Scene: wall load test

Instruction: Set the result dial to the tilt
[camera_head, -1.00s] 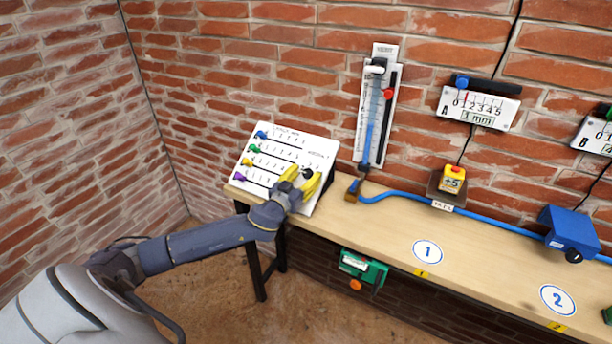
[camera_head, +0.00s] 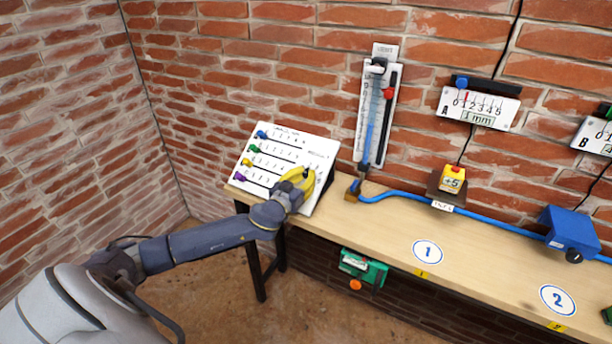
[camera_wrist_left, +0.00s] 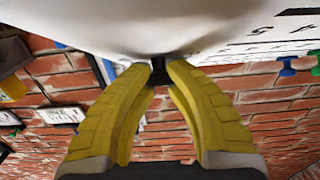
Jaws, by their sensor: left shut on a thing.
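The white result board (camera_head: 318,142) leans at the left end of the wooden bench, with several coloured sliders on its left part. The result dial sits at its right side and is mostly hidden by the gripper in the head view. In the left wrist view its black knob (camera_wrist_left: 159,74) shows between the fingertips. My left gripper (camera_head: 304,175), with yellow fingers, is shut on this knob; it also shows in the left wrist view (camera_wrist_left: 160,70). The dial's pointer and scale cannot be read. My right gripper is not in view.
A tall wall gauge (camera_head: 376,105) with a blue tube stands right of the board. Wall scale A (camera_head: 480,107), a yellow +5 block (camera_head: 452,178) and a blue box (camera_head: 568,233) are further right. The bench (camera_head: 390,225) is clear around the round 1 mark.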

